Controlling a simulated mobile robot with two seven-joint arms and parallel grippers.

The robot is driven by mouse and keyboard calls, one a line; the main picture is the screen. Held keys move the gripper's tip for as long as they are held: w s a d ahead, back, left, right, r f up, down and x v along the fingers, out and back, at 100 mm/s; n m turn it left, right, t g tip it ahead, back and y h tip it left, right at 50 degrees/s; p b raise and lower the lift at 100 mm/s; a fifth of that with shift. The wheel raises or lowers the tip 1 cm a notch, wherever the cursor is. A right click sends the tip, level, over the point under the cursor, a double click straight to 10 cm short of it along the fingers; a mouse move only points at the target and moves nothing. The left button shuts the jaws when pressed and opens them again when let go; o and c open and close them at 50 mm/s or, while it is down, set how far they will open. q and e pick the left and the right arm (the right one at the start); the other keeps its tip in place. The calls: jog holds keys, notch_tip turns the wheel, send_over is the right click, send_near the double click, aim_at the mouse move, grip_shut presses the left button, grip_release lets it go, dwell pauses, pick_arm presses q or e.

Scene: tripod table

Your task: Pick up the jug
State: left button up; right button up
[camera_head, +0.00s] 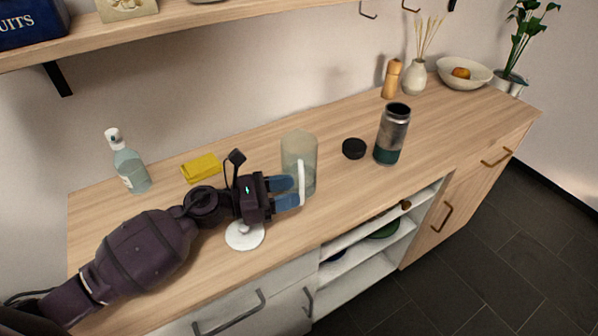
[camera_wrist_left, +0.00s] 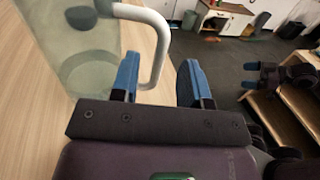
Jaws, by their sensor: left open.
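The jug (camera_head: 299,148) is a translucent pale-green vessel with a white handle, upright on the wooden counter. It also shows in the left wrist view (camera_wrist_left: 85,65) at the upper left. My left gripper (camera_head: 296,192) is at the jug's near side, its blue fingers apart. In the left wrist view the white handle (camera_wrist_left: 160,35) hangs between the open fingers (camera_wrist_left: 160,75), closer to the left finger. I cannot tell whether that finger touches the handle. My right gripper is not seen in the head view.
A white disc (camera_head: 245,235) lies below my left wrist. A black lid (camera_head: 353,148) and dark tumbler (camera_head: 392,134) are right of the jug. A wall shelf (camera_head: 190,17) hangs above; the counter's front edge is close.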

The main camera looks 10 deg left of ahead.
pick_arm(q)
jog(key=x, duration=0.5)
jog(key=shift+w+d+p, duration=0.1)
jog(key=shift+w+p, duration=0.05)
jog(key=shift+p, duration=0.15)
grip_shut()
